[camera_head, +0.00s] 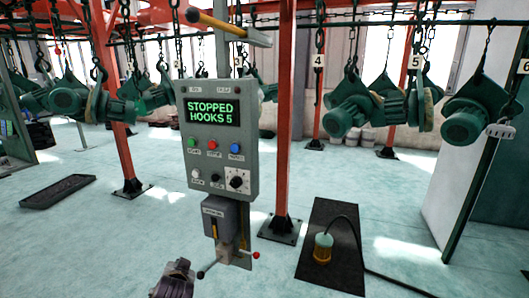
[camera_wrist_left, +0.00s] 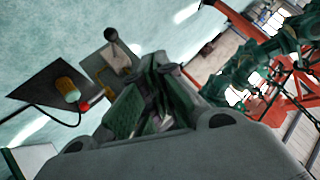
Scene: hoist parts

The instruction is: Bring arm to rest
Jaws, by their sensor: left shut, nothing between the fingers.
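My left gripper (camera_head: 176,272) shows at the bottom edge of the head view, left of centre and below the control panel. In the left wrist view the same gripper (camera_wrist_left: 154,80) has its fingers drawn together with nothing held. The grey control panel (camera_head: 250,150) stands upright on a post, and its screen (camera_head: 212,111) reads "STOPPED HOOKS 5". Below it is a switch box (camera_head: 219,216) and a crossbar lever (camera_head: 229,257) with a black and a red knob. The gripper appears apart from these. My right gripper is in neither view.
Green hoist parts (camera_head: 464,120) hang from chains on an overhead rail, with numbered tags. Red posts (camera_head: 284,120) stand on the floor. A black tray (camera_head: 57,192) lies at left. Open floor lies between.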

